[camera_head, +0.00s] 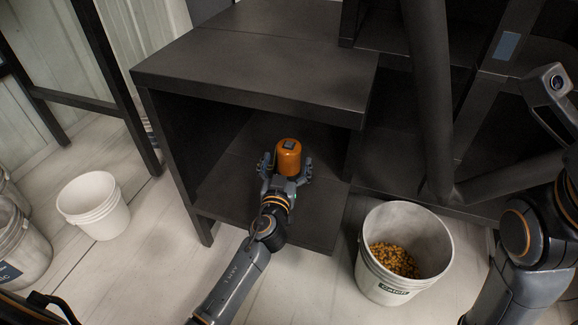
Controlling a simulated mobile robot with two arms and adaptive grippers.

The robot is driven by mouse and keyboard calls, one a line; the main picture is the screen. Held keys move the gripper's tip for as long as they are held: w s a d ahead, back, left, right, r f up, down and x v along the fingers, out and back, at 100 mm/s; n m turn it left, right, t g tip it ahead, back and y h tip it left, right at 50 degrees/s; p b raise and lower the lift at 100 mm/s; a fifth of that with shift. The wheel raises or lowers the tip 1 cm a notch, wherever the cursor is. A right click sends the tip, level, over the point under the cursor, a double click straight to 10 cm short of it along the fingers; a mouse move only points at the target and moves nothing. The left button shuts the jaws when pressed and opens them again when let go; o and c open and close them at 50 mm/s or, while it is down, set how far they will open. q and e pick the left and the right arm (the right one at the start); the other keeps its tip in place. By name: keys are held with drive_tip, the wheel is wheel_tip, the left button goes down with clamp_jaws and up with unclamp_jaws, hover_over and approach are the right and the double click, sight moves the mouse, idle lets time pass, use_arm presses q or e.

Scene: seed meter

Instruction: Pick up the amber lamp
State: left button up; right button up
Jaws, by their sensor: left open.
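The amber lamp (289,153) is a small orange cylinder with a dark square on its top. It stands upright on the lower shelf of the dark cabinet (253,76), near the shelf's front. My left gripper (287,166) reaches in from below with its open fingers on either side of the lamp. I cannot tell whether the fingers touch it. The lamp's lower part is hidden behind the gripper.
The cabinet's upper board overhangs the lamp's shelf. A white bucket (432,270) with yellow grains stands on the floor at right. An empty white bucket (101,214) stands at left, with further containers at the left edge. A dark frame (76,99) stands upper left. Pale floor lies between.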

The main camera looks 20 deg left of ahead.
sight(289, 144)
use_arm(q)
drive_tip(key=w, duration=0.2)
drive_tip(key=w+a+b, duration=0.1)
drive_tip(key=w, duration=0.2)
drive_tip(key=shift+a+r, duration=0.1)
drive_tip(key=shift+r, duration=0.1)
drive_tip(key=c, duration=1.2)
